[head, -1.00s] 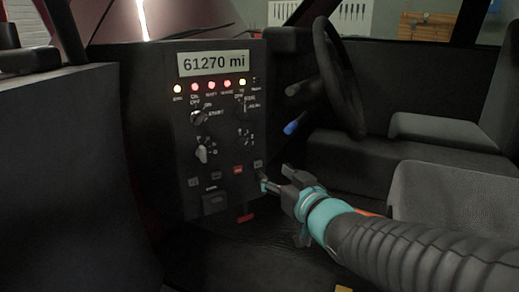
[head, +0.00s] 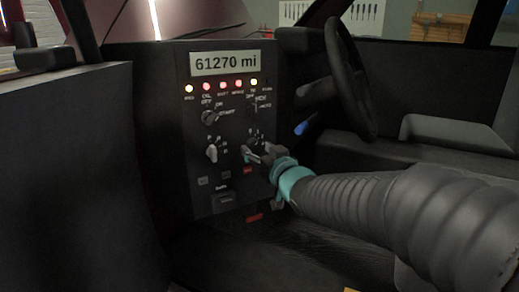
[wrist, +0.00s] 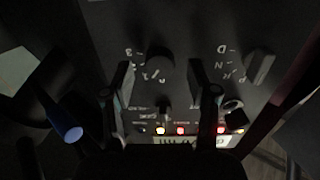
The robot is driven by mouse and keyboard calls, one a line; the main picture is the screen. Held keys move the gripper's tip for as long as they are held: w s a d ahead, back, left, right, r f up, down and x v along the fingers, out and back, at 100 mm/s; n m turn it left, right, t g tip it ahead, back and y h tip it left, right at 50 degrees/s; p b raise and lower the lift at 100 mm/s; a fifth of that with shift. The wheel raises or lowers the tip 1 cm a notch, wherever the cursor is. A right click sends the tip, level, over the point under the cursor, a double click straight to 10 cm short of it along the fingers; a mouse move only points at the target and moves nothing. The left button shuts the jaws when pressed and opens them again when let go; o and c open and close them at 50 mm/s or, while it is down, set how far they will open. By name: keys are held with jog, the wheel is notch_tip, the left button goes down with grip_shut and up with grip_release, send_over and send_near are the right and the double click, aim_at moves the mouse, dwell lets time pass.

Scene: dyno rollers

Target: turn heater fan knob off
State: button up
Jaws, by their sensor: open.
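The dark round knob (wrist: 158,68) marked with numbers, which looks like the heater fan knob, is on the black dash panel (head: 235,196). In the wrist view it shows upside down, near the fingertips and between the two finger lines. My gripper (wrist: 166,90) is open, with one finger on each side in that view and nothing held. In the head view my gripper (head: 250,153) is close to the panel's right side and partly covers the knob area. I cannot tell whether the fingers touch the knob or which setting it points to.
A gear-letter knob (wrist: 260,66) sits beside it; it also shows in the head view (head: 212,153). A start knob (head: 209,116), a row of lit lamps and a mileage display (head: 225,63) are above. The steering wheel (head: 347,80) and a blue-tipped stalk (head: 303,128) stand to the right.

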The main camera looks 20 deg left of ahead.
jog(key=shift+w+a, duration=0.4)
jog(key=shift+a, duration=0.05)
grip_shut()
jog(key=shift+f+n+b, duration=0.15)
jog(key=shift+n+b, duration=0.25)
jog(key=shift+b, duration=0.2)
jog(key=shift+f+n+b, duration=0.15)
jog(key=shift+n+b, duration=0.75)
jog(key=shift+b, duration=0.35)
jog(key=shift+n+b, duration=1.1)
jog(key=shift+r+n+b, duration=0.25)
jog(key=shift+n+b, duration=0.25)
jog(key=shift+n, duration=0.6)
